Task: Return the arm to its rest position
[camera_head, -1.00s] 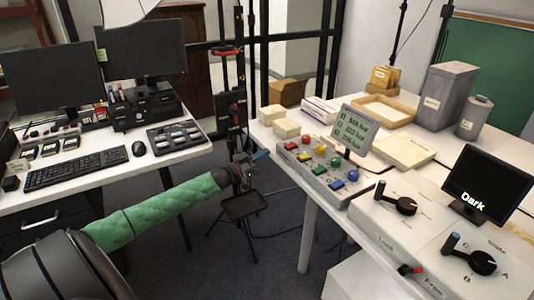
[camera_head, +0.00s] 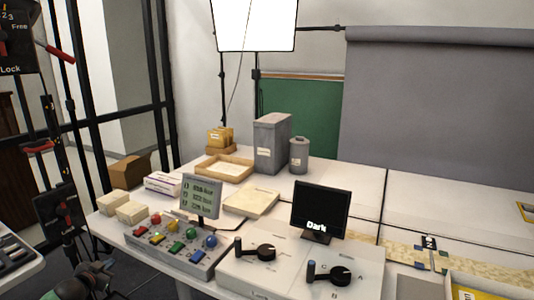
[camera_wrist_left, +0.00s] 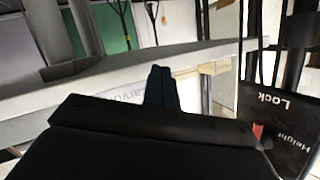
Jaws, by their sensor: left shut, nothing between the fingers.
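My left gripper (camera_head: 106,267) shows at the bottom left of the head view, low beside the white table's left front edge. A bit of the green sleeve of my left arm (camera_head: 74,290) shows below it. In the left wrist view, its two dark fingers (camera_wrist_left: 161,88) are together with nothing between them. A white table edge and a black panel lettered "Lock" and "Height" lie beyond the fingers. My right gripper is in neither view.
The white table (camera_head: 345,180) holds a button console (camera_head: 178,247), a "Dark" monitor (camera_head: 320,210), lever boxes (camera_head: 258,268), a shallow tray (camera_head: 224,168) and a tall grey box (camera_head: 271,143). A black stand (camera_head: 55,150) rises at the left. Dark floor shows between the tables.

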